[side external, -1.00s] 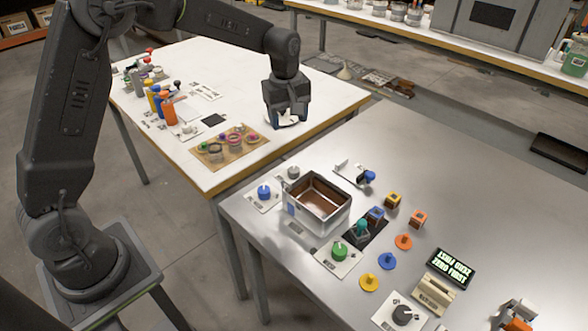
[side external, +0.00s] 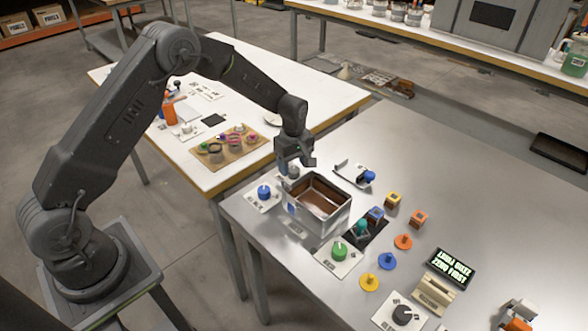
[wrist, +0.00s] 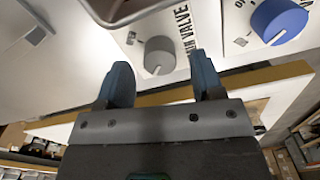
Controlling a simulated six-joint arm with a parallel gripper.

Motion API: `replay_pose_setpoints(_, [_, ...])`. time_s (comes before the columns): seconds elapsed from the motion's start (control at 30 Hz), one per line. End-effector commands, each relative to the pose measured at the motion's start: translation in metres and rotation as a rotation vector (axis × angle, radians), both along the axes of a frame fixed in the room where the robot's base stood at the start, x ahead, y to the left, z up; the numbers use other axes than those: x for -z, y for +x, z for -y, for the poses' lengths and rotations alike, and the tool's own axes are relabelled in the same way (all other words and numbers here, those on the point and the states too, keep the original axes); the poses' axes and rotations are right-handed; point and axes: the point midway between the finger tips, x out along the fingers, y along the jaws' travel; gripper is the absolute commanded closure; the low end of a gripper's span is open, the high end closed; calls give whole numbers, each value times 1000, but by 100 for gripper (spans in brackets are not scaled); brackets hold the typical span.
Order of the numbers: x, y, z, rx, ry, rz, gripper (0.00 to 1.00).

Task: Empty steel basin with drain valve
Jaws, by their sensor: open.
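The steel basin (side external: 306,219) stands on the metal table and has brown contents inside. Behind its left end is a grey knob (side external: 293,172), mostly blocked by my gripper in the side view. In the wrist view this grey knob (wrist: 158,54) sits on a white plate with lettering that ends in "IN VALVE". My gripper (side external: 296,163) is just above the knob, beside the basin's back left corner. In the wrist view my gripper (wrist: 162,78) is open, its two fingers apart with the knob ahead between them. I cannot tell whether they touch it.
A blue knob (side external: 264,191) on a white plate is close left of the grey one. A green knob (side external: 339,251) and several coloured pieces are right of the basin.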

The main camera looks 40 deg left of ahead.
Motion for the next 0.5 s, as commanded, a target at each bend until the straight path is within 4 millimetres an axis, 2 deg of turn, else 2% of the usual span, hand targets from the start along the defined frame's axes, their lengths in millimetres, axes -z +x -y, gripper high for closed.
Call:
replay_pose_setpoints(0.1, [14,0,0,0,0,-1,39])
replay_pose_setpoints(0.2, [19,0,0,0,0,2,39])
replay_pose_setpoints(0.5, [21,0,0,0,0,2,39])
